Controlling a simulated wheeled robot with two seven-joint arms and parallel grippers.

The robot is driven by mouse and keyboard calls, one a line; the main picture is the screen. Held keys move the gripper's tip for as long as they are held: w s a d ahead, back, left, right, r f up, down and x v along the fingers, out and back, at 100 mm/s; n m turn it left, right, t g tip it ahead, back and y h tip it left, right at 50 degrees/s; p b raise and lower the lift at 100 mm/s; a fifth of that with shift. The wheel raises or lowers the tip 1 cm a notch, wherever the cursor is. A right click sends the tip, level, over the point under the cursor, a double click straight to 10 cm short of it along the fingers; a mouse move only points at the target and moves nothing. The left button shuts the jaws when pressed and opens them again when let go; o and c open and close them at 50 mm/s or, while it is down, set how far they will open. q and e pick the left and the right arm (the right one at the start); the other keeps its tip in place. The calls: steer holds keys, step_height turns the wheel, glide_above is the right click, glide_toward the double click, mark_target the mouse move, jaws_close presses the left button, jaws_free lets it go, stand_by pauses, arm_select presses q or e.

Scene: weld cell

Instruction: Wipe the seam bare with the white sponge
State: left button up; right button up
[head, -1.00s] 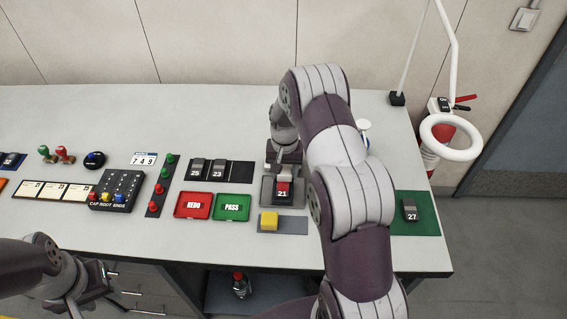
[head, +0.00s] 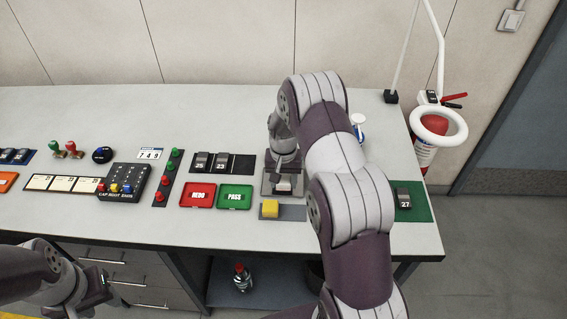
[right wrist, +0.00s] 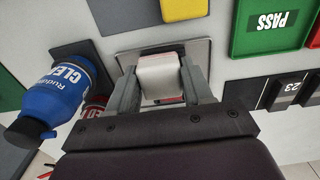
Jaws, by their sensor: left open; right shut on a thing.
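My right gripper (right wrist: 160,85) is shut on the white sponge (right wrist: 158,70), which sits between its fingers over a grey metal tray (right wrist: 126,62). In the head view the right gripper (head: 284,162) points down at the tray, and the pale sponge (head: 283,187) shows there. A small red part (right wrist: 168,101) shows just behind the sponge; the weld piece and its seam are hidden under the sponge and gripper. I cannot tell whether the sponge touches the seam. My left gripper (head: 92,292) is open and empty near the table's front edge.
A yellow sponge (head: 270,208) lies on a grey mat in front of the tray. Red REDO (head: 198,195) and green PASS (head: 235,196) trays are to the left, pieces 25 and 23 behind them. Piece 27 (head: 404,198) is right. A blue cleaner bottle (right wrist: 62,88) stands close beside the gripper.

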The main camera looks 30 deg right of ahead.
mark_target(283, 177)
steer(key=shift+w+r, duration=0.2)
steer(key=shift+r, duration=0.9)
steer(key=shift+w+d+r+p, duration=0.3)
steer(key=shift+r+p, duration=0.25)
steer(key=shift+p, duration=0.25)
steer(key=shift+r+p, duration=0.3)
steer(key=shift+r, duration=0.1)
step_height(283, 177, up, 2)
steer(key=shift+s+a+r+p, duration=0.15)
steer(key=shift+r+p, duration=0.1)
steer(key=shift+p, duration=0.6)
steer(key=shift+r, duration=0.3)
arm_select(q)
steer(key=r, duration=0.2)
steer(key=w+r, duration=0.1)
steer(key=r, duration=0.2)
steer(key=shift+d, duration=0.2)
